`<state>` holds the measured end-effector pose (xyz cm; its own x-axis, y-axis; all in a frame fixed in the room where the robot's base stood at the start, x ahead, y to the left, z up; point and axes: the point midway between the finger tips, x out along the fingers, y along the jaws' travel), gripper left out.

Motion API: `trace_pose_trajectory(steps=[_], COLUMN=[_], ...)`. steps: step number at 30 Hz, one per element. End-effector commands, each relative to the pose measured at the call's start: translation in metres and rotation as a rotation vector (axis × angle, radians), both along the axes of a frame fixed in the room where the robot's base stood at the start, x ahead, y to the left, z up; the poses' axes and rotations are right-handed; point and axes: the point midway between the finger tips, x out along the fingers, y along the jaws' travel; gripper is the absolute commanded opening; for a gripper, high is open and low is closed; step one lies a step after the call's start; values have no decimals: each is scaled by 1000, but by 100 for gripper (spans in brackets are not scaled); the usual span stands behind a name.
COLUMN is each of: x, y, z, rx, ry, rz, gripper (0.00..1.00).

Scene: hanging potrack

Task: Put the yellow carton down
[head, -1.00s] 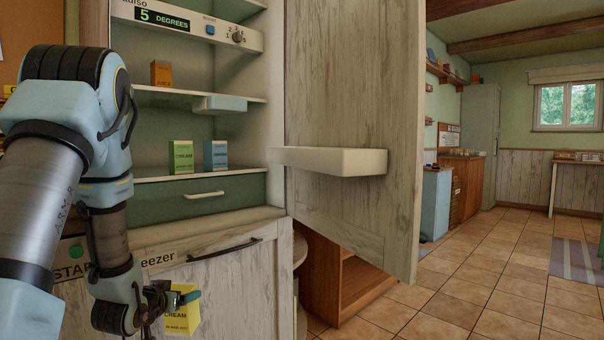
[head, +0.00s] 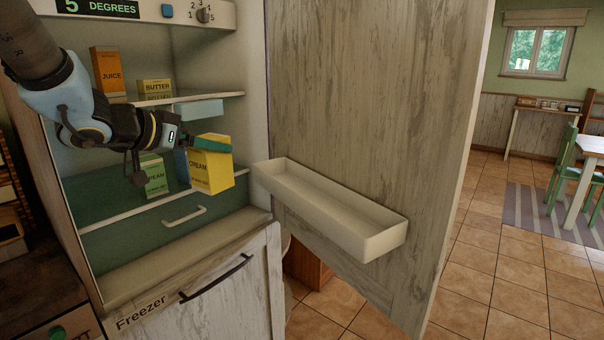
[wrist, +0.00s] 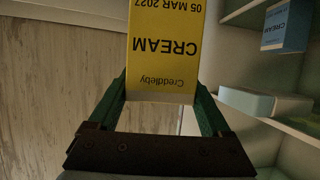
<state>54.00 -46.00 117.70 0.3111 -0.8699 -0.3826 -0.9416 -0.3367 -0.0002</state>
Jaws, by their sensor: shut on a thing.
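The yellow cream carton (head: 211,166) is held in my gripper (head: 208,143), in front of the open fridge near its lower shelf (head: 150,206). In the wrist view the carton (wrist: 163,50) sits between the two green fingers of my gripper (wrist: 160,90), with its lettering upside down. A green cream carton (head: 152,177) stands on the lower shelf, left of the yellow one. In the wrist view a blue cream carton (wrist: 287,25) stands on a shelf; in the head view it is mostly hidden behind my gripper and the yellow carton.
The fridge door (head: 385,110) stands open on the right with an empty door tray (head: 330,207). An orange juice carton (head: 108,73) and a butter box (head: 155,88) are on the upper shelf. A pale blue box (head: 199,109) hangs under that shelf.

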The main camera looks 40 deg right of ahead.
Motion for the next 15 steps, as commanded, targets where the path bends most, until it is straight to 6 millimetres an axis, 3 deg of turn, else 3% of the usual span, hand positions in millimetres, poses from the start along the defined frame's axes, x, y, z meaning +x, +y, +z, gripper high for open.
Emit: trace_pose_trajectory(steps=[1,7,15], x=[-3,-9,-14], y=[-1,-17,-85], z=[13,19,18], rx=[-1,-2,-3], ry=[-3,1,2], rz=[-7,-22,-24], gripper=[5,5,5])
